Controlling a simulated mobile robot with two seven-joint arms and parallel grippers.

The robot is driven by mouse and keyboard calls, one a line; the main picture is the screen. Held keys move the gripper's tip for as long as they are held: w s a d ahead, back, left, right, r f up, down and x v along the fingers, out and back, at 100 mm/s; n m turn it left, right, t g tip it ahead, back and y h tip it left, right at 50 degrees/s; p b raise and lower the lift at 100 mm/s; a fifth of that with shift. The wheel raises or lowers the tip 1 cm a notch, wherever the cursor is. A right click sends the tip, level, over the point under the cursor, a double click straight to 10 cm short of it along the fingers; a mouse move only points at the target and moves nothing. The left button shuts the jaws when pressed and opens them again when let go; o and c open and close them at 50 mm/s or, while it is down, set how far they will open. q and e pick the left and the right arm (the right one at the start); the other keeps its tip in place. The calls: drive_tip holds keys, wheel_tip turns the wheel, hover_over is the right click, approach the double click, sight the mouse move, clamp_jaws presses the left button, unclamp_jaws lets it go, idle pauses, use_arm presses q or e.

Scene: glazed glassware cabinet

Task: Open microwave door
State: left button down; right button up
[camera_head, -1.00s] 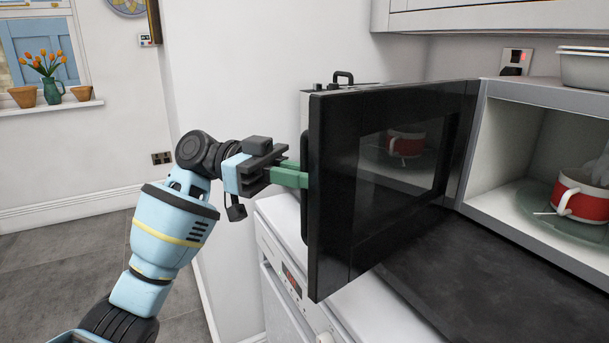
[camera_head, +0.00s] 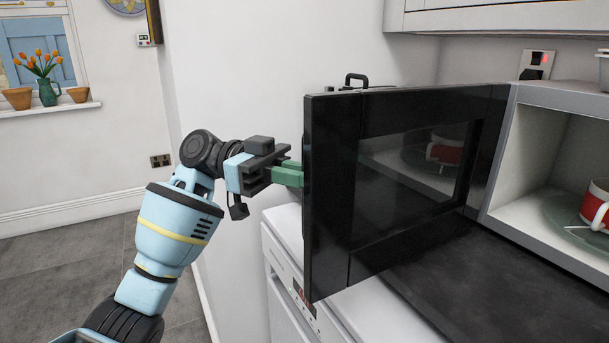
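The black microwave door (camera_head: 333,190) stands swung wide open, away from the pale grey microwave body (camera_head: 500,150). The light interior shows at the right, with a red and white mug (camera_head: 597,207) on a greenish glass turntable (camera_head: 562,212), cut off by the picture edge. My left gripper (camera_head: 298,174), with green fingers, is at the door's free edge. Its fingertips reach behind that edge and are hidden, as is the door handle, so its grip cannot be made out. My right gripper is not in view.
A white appliance (camera_head: 285,225) stands under the counter below the door. A dark counter surface (camera_head: 460,275) lies in front of the microwave. A white wall (camera_head: 240,70) is behind the door. Open floor (camera_head: 60,275) lies at the left.

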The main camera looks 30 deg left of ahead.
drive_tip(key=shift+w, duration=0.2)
use_arm(q)
drive_tip(key=c, duration=1.5)
unclamp_jaws()
drive_tip(key=shift+c, duration=0.2)
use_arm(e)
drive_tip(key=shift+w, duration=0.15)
use_arm(q)
drive_tip(key=a, duration=0.7)
drive_tip(key=shift+a+b, duration=0.4)
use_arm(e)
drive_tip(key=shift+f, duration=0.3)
use_arm(q)
drive_tip(key=shift+s, duration=0.1)
